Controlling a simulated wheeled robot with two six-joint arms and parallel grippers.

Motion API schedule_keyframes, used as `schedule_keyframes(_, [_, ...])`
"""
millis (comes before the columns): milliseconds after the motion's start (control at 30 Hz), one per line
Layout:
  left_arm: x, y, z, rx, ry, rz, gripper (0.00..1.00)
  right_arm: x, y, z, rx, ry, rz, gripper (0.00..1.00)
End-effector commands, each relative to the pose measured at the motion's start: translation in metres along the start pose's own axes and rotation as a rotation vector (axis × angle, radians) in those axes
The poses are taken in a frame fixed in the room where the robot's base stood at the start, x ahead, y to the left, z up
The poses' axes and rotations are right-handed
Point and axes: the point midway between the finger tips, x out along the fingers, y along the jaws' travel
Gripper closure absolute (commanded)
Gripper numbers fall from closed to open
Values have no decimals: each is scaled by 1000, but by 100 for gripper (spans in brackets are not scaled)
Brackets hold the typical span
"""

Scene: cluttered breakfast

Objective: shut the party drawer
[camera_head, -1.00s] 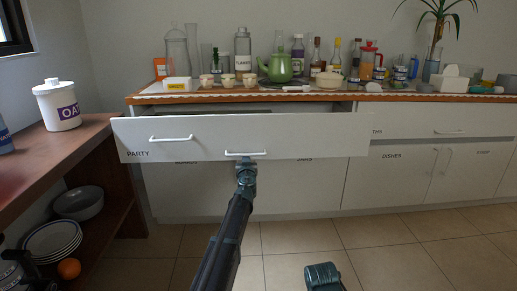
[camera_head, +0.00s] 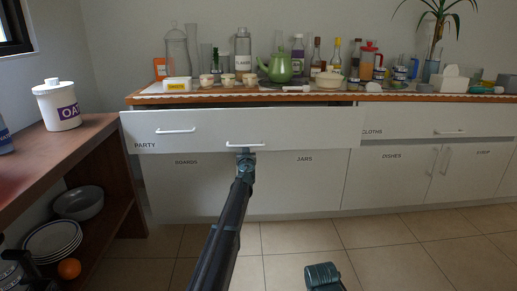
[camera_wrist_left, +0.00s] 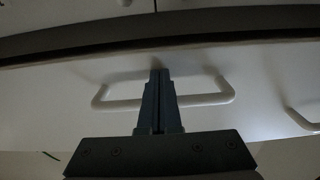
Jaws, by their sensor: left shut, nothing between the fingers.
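The party drawer (camera_head: 300,134) is a long white front with a PARTY label at its left end and two white handles. It stands partly out from the counter, with a dark gap above its top edge. My left gripper (camera_head: 245,154) is at the right handle (camera_head: 245,146) of the drawer. In the left wrist view the shut, empty fingers (camera_wrist_left: 159,82) point at the drawer front (camera_wrist_left: 255,75), overlapping the handle bar (camera_wrist_left: 205,100). I cannot tell whether the fingertips touch the front.
The counter (camera_head: 430,97) above holds a green teapot (camera_head: 280,66), cups, bottles and jars. A brown side shelf (camera_head: 65,150) with a white OAT canister (camera_head: 58,107) stands at the left, near the drawer's left end. The tiled floor (camera_head: 290,240) in front is clear.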

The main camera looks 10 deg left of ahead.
Motion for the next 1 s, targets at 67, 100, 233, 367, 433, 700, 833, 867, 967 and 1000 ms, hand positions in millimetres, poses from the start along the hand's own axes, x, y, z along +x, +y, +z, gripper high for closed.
schedule_keyframes(67, [10, 1, 0, 0, 0, 1, 100, 0, 0, 0, 0, 0, 0, 50])
schedule_keyframes(100, [13, 1, 0, 0, 0, 1, 100, 0, 0, 0, 0, 0, 0, 50])
schedule_keyframes(233, [24, 0, 0, 0, 0, 1, 100, 0, 0, 0, 0, 0, 0, 50])
schedule_keyframes(367, [36, 0, 0, 0, 0, 1, 100, 0, 0, 0, 0, 0, 0, 50])
schedule_keyframes(433, [42, 0, 0, 0, 0, 1, 100, 0, 0, 0, 0, 0, 0, 50])
schedule_keyframes(700, [62, 0, 0, 0, 0, 1, 100, 0, 0, 0, 0, 0, 0, 50])
schedule_keyframes(833, [66, 0, 0, 0, 0, 1, 100, 0, 0, 0, 0, 0, 0, 50])
schedule_keyframes(867, [66, 0, 0, 0, 0, 1, 100, 0, 0, 0, 0, 0, 0, 50])
schedule_keyframes(967, [66, 0, 0, 0, 0, 1, 100, 0, 0, 0, 0, 0, 0, 50])
schedule_keyframes(1000, [66, 0, 0, 0, 0, 1, 100, 0, 0, 0, 0, 0, 0, 50])
